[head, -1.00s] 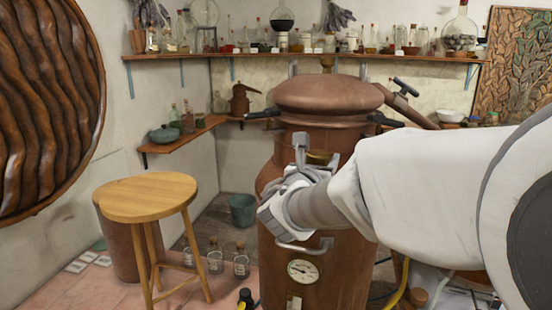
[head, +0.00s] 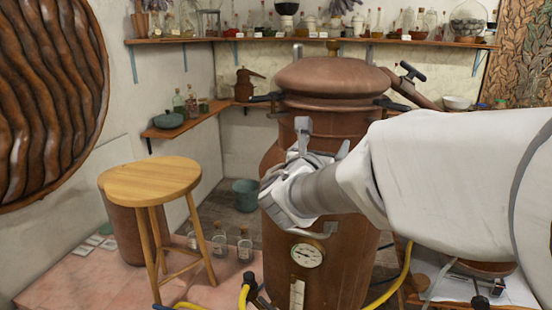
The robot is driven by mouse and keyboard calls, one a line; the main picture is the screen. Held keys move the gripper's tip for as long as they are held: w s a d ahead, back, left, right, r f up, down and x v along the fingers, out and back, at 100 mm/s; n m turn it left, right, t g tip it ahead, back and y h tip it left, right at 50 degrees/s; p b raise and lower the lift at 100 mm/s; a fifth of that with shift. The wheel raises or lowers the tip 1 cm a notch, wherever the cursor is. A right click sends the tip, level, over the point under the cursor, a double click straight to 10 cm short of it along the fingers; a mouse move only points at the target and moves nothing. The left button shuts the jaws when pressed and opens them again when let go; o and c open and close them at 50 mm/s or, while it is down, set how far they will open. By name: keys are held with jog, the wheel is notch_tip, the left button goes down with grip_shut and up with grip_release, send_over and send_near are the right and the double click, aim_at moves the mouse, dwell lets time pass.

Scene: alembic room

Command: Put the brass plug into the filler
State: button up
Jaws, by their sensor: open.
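The large copper still (head: 318,235) stands in the middle of the head view, with its domed lid (head: 333,78) on top. My gripper (head: 322,142) is in front of the still's upper body, its fingers apart and pointing up. I see nothing held between the fingers. The filler is not clearly visible either; my gripper and wrist cover part of the still's shoulder.
A round wooden stool (head: 152,182) stands at the left, with small bottles (head: 219,245) and a green bucket (head: 245,192) on the floor. A yellow hose (head: 404,272) runs beside the still. Shelves (head: 225,40) with glassware line the walls.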

jog(key=b+v, duration=0.2)
jog(key=v, duration=1.4)
jog(key=s+d+f+m+g, duration=0.85)
jog(key=d+f+m, duration=0.2)
jog(key=m, duration=0.35)
jog(key=s+a+f+m+g+y, duration=0.1)
jog(key=m+y, duration=0.3)
jog(key=m, duration=0.4)
jog(key=s+a+f+m+g+y, duration=0.1)
jog(key=s+a+f+m+y, duration=0.2)
jog(key=m, duration=0.5)
jog(key=shift+s+f+m+y, duration=0.25)
jog(key=shift+s+m+y, duration=0.15)
jog(key=shift+s, duration=0.4)
jog(key=shift+a, duration=0.1)
